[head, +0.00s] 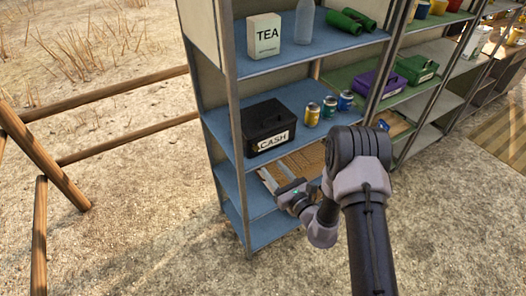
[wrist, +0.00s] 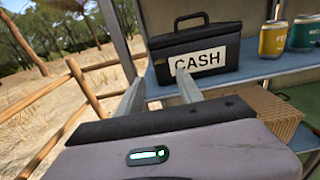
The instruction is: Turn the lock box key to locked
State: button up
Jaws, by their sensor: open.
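The lock box appears to be the black box labelled CASH (head: 268,122), standing upright on the blue middle shelf with its lid shut and a handle on top. In the wrist view the CASH box (wrist: 228,50) is straight ahead, its white label facing me. I cannot make out a key or its position in either view. My gripper (head: 274,180) is in front of the shelf, below and apart from the box. In the wrist view my gripper (wrist: 162,92) has its two fingers spread, with nothing between them, pointing toward the box's lower left front.
Several cans (head: 312,114) stand right of the box. A TEA box (head: 264,36), a bottle (head: 304,20) and green binoculars (head: 350,21) are on the shelf above. Shelf posts (head: 236,120) and a wooden fence (head: 120,95) are at left.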

aim_at(255, 147)
jog(key=b+x, duration=0.1)
jog(key=x, duration=0.9)
jog(key=shift+w+a, duration=0.25)
jog(key=shift+w, duration=0.05)
grip_shut()
